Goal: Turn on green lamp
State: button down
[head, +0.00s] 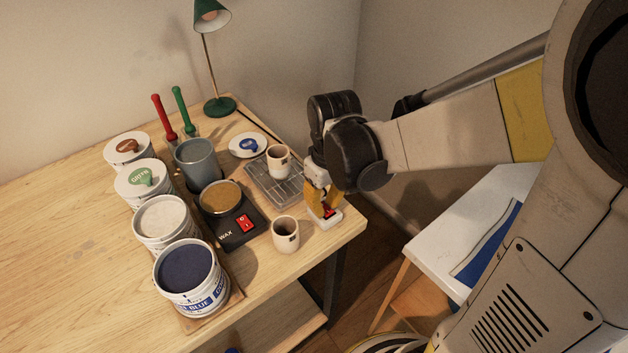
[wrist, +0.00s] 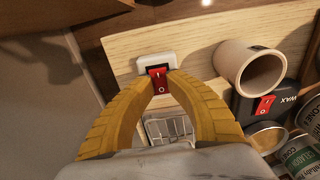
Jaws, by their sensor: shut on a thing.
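The green lamp (head: 210,17) stands at the back of the table on a thin stem and green base. Its bulb looks dull orange-brown, with no bright glow. A white switch box with a red rocker (head: 331,217) sits at the table's right edge; the white box also shows in the wrist view (wrist: 156,59). My gripper (head: 324,207) points down at this switch, its yellow fingers shut on the red rocker. In the wrist view the fingertips (wrist: 159,77) flank the rocker, whose "I" and "O" marks show between them. The fingers partly hide the switch in the head view.
A clay cup (head: 285,235) stands just left of the switch. Another cup (head: 278,161) stands on a metal grid tray (head: 262,188). The black wax warmer (head: 236,233) has its own red switch. Several glaze tubs, including a blue one (head: 190,275), line the left.

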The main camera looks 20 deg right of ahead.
jog(key=shift+s+t+y, duration=0.2)
jog(key=shift+t+y, duration=0.2)
jog(key=shift+t, duration=0.7)
jog(key=c, duration=1.3)
grip_release()
jog(key=shift+o, duration=0.2)
jog(key=shift+r, duration=0.1)
jog(key=v, duration=1.1)
jog(key=shift+r, duration=0.4)
jog(key=shift+s, duration=0.15)
